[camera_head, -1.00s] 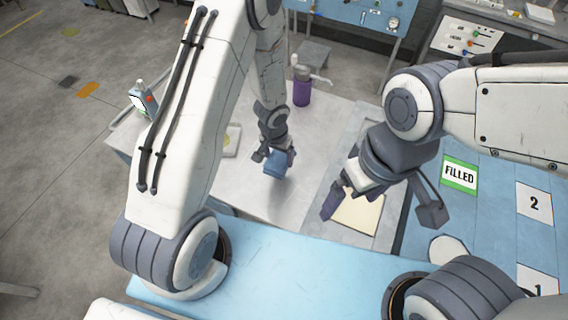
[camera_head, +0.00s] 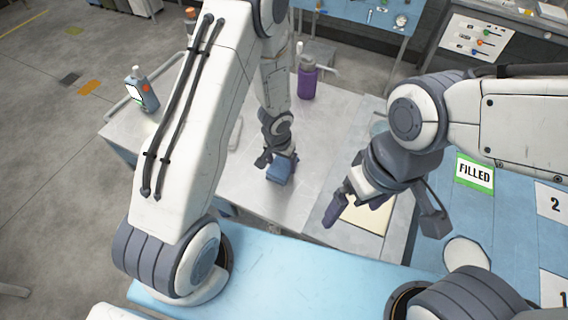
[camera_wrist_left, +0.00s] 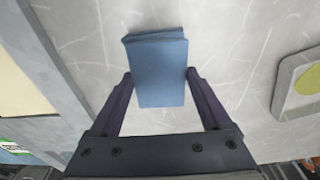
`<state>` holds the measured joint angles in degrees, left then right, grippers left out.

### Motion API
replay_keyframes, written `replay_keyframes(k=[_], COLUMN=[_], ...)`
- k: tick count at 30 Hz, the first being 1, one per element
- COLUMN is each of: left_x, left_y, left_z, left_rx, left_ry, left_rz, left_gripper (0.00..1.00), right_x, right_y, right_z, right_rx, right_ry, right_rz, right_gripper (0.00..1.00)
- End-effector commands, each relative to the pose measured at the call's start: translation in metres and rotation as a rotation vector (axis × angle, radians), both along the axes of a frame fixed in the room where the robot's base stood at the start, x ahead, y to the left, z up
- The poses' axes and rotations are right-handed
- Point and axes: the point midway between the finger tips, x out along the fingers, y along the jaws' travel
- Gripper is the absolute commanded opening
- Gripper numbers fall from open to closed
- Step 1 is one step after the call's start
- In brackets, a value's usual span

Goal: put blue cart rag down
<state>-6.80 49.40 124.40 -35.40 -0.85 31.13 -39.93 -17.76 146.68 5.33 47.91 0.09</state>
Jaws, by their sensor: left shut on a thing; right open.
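The blue cart rag (camera_head: 281,171) is a folded blue block over the grey metal cart top (camera_head: 237,187). My left gripper (camera_head: 276,160) is shut on it from above. In the left wrist view the rag (camera_wrist_left: 158,72) sits between the two fingers of my left gripper (camera_wrist_left: 160,80). The rag is at or just above the cart surface; I cannot tell if it touches. My right gripper (camera_head: 385,212) is open and empty, to the right, above a pale yellow sheet (camera_head: 368,214).
A purple bottle (camera_head: 307,82) stands toward the back of the cart. A grey-blue bottle (camera_head: 143,90) stands at its left end. A blue mat with a green-edged FILLED label (camera_head: 475,174) lies at right. The metal around the rag is clear.

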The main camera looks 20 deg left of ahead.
Motion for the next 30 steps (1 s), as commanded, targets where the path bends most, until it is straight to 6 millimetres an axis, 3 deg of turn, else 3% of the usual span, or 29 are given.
replay_keyframes(k=[2, 3, 4, 17, 23, 30], left_x=[0.000, 0.000, 0.000, 0.000, -0.003, -0.008], left_y=[0.000, 0.000, 0.000, 0.000, 0.001, 0.002], left_z=[-0.004, -0.003, -0.003, 0.006, 0.032, 0.077], left_rx=[0.000, 0.000, 0.000, 0.000, 0.000, 0.000], left_ry=[0.000, 0.000, 0.000, 0.000, 0.000, -0.001], left_rz=[0.000, 0.000, 0.000, -0.001, 0.000, 0.000], left_gripper=[0.27, 0.89, 1.00, 1.00, 1.00, 1.00], right_x=[0.000, 0.000, 0.000, 0.000, 0.000, 0.000], right_y=[0.000, 0.000, 0.000, 0.000, 0.000, 0.000], right_z=[-0.004, -0.003, -0.003, 0.005, 0.027, 0.066], right_rx=[0.000, 0.000, 0.000, 0.000, 0.000, 0.000], right_ry=[0.000, 0.000, 0.000, 0.000, 0.000, -0.001], right_rz=[0.000, 0.000, 0.000, 0.001, 0.004, 0.010], right_gripper=[1.00, 1.00, 1.00, 1.00, 1.00, 1.00])
